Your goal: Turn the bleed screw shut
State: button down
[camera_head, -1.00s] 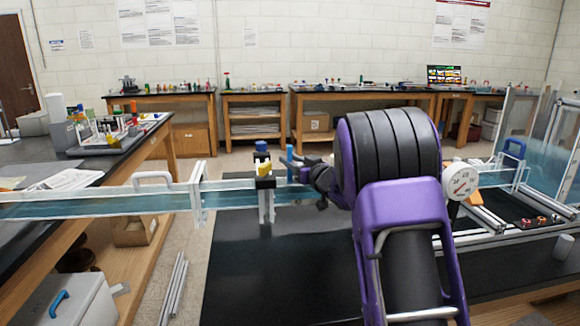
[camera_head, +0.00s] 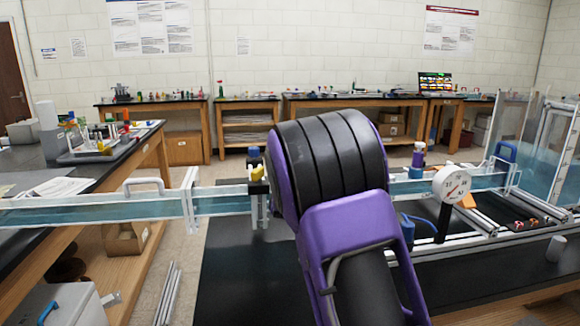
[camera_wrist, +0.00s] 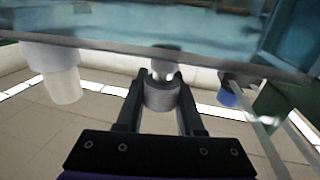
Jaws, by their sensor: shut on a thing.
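In the wrist view, my gripper (camera_wrist: 160,80) has a finger on each side of a short grey round knob (camera_wrist: 160,97) and is shut on it. I take this knob to be the bleed screw. A shiny narrower stem shows between it and the edge of the clear channel (camera_wrist: 235,63). How far the screw is turned cannot be told. In the head view, the long clear channel (camera_head: 90,208) runs across the frame. My purple and black arm stands in front of its middle and hides my gripper and the screw.
In the wrist view, a pale cylinder (camera_wrist: 65,85) is at left and a blue-ended part (camera_wrist: 228,98) at right. In the head view, a yellow part (camera_head: 257,174) is left of my arm. A round gauge (camera_head: 452,184) and a blue-and-purple bottle-like part (camera_head: 417,160) are at right.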

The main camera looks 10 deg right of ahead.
jog(key=shift+h, duration=0.3)
jog(key=c, duration=0.5)
grip_release()
jog(key=shift+c, duration=0.2)
jog(key=v, duration=1.7)
jog(key=shift+s+p, duration=0.2)
jog(key=shift+p, duration=0.1)
jog(key=shift+r, duration=0.2)
